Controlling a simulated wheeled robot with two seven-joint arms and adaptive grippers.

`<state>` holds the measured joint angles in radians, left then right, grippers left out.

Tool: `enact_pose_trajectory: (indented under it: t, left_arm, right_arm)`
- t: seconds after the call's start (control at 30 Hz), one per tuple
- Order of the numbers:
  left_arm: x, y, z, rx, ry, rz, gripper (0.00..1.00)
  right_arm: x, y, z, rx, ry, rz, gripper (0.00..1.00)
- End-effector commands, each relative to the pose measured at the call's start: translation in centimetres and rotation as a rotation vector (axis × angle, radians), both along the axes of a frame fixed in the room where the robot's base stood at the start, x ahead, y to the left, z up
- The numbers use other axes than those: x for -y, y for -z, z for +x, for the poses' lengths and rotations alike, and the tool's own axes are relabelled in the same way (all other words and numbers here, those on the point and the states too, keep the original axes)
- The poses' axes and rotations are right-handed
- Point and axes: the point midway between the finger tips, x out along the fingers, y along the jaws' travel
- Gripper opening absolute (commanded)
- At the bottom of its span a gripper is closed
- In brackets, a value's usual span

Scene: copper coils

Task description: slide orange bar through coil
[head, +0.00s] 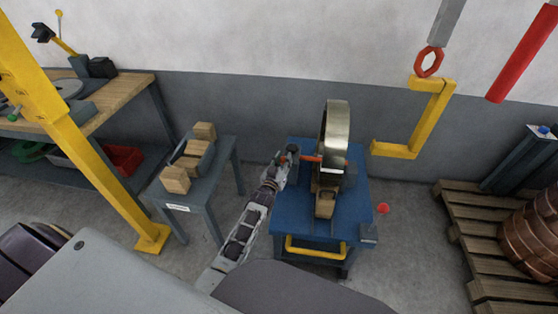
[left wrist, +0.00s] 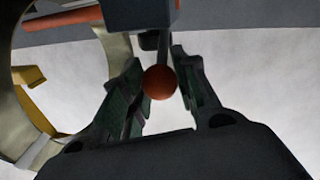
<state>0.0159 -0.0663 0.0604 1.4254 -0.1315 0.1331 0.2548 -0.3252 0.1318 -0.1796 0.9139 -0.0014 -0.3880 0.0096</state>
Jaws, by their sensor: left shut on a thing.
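The coil (head: 336,140) is a shiny metal ring standing upright on the wooden support of a blue cart (head: 290,225). The orange bar (head: 311,158) lies level at its left side, its right end meeting the ring's edge. In the left wrist view the bar (left wrist: 72,16) crosses the ring's outline (left wrist: 115,50); I cannot tell how deep it reaches. My left gripper (head: 284,162) is left of the coil. In the left wrist view its fingers (left wrist: 157,88) are around a dark stem with an orange ball (left wrist: 160,82), below a dark block (left wrist: 140,12). My right gripper is not visible.
A yellow C-shaped hook (head: 430,118) hangs right of the coil. A grey stand (head: 205,165) with wooden blocks is left of the cart. A yellow post (head: 85,155) and workbench (head: 115,98) are further left. A pallet (head: 460,210) with copper coils (head: 535,235) is at right.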

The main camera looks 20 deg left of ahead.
Motion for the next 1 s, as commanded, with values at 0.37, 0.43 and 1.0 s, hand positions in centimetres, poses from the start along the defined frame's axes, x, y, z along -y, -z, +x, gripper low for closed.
enact_pose_trajectory:
  t: [0.37, 0.43, 1.0]
  left_arm:
    - [0.64, -0.11, 0.10, 0.002, 0.006, -0.003, 0.31]
    - [0.66, -0.11, 0.10, 0.002, 0.007, -0.003, 0.40]
    - [0.36, -0.04, -0.18, 0.001, 0.003, -0.001, 0.52]
  right_arm:
    - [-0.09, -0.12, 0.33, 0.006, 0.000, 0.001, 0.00]
    - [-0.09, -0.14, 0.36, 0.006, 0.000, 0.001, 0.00]
    - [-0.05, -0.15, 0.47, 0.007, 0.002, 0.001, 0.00]
